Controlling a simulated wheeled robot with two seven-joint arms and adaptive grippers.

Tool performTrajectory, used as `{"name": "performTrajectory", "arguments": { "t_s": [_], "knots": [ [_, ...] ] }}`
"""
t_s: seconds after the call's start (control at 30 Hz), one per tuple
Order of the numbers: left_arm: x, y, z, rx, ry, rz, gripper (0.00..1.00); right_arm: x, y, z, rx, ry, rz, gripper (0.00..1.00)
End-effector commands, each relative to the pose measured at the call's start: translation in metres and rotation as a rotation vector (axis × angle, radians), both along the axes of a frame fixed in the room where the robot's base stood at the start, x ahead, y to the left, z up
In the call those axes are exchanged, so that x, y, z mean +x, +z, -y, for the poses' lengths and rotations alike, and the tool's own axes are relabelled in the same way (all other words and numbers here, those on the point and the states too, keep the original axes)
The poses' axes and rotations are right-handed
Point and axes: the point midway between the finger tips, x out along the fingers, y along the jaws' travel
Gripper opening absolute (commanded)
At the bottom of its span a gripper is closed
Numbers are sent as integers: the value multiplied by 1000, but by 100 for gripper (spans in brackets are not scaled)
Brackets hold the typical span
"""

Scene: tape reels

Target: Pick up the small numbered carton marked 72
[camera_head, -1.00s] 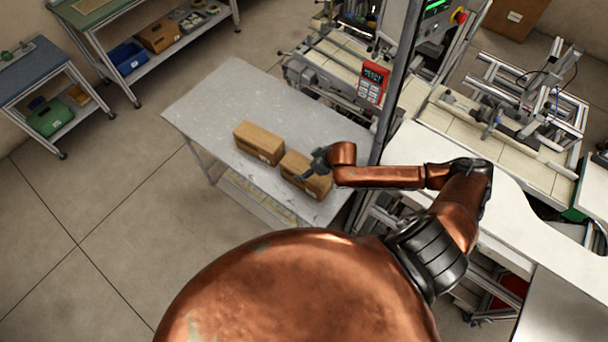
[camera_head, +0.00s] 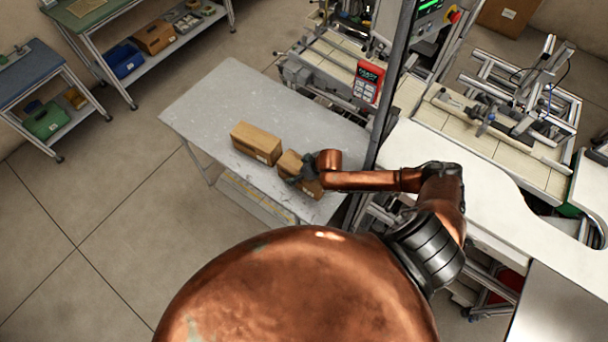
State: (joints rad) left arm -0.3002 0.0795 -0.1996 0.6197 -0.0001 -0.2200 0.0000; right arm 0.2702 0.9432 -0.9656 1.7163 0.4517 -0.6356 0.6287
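Two small brown cartons stand on a grey metal table (camera_head: 225,95). The left carton (camera_head: 256,143) is fully visible, with a small white label low on its front side. The right carton (camera_head: 287,160) is partly hidden behind my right gripper (camera_head: 297,177). The labels are too small to read, so I cannot tell which carton is marked 72. My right gripper's dark fingers are at the right carton, over its top and near side. I cannot tell whether they touch it or are open or shut. My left gripper is out of view.
A grey post (camera_head: 392,85) with a red handheld device (camera_head: 368,82) rises just right of the cartons. A white curved worktop (camera_head: 480,180) lies under my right arm. The table's left and far parts are clear. Shelved carts stand at the upper left.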

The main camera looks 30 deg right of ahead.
Motion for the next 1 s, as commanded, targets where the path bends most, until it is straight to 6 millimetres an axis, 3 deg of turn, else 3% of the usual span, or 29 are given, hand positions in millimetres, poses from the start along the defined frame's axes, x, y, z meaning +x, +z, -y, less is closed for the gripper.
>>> {"name": "performTrajectory", "arguments": {
  "t_s": [0.87,1.0],
  "knots": [
    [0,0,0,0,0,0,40,0,1,0,0,0,1,22],
    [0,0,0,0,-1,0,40,2,2,0,1,1,4,21]
  ]
}}
